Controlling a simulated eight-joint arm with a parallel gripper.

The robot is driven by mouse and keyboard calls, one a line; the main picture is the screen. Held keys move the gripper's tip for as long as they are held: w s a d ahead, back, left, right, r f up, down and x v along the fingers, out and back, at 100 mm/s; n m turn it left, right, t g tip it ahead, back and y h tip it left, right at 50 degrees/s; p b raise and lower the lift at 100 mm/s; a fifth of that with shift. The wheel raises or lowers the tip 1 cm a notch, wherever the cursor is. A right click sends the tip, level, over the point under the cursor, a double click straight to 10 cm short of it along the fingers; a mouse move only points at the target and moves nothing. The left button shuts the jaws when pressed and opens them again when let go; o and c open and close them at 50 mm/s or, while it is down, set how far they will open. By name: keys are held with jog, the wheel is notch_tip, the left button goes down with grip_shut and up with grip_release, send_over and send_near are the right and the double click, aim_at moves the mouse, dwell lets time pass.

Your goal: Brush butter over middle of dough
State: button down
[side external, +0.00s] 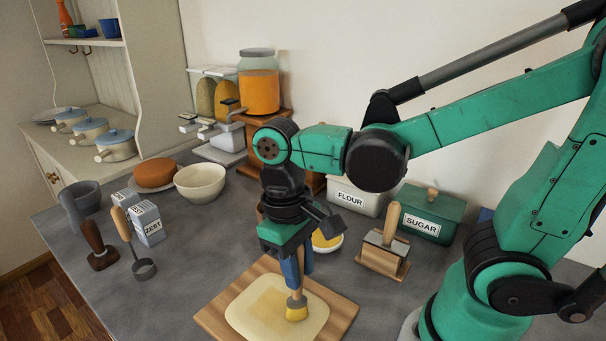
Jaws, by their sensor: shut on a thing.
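My gripper (294,262) is shut on the blue-and-wood handle of a brush (297,297), held nearly upright. The brush's yellow bristle end (296,313) is down at the right part of the dough (257,316) and appears to touch it. The dough is a pale flat rounded sheet on a wooden board (343,312). A deeper yellow patch shows on the dough around its middle, left of the bristles. A white dish of yellow butter (328,242) stands behind the board, partly hidden by my gripper.
A wooden block with a scraper (383,256) stands right of the butter, before the FLOUR (352,196) and SUGAR (428,216) boxes. A cream bowl (201,183), ZEST boxes (148,223) and a ladle (142,265) stand left.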

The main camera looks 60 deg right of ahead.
aim_at(304, 304)
notch_tip(304, 304, up, 8)
jog(key=shift+s, duration=0.4)
dwell(0.3)
dwell(0.7)
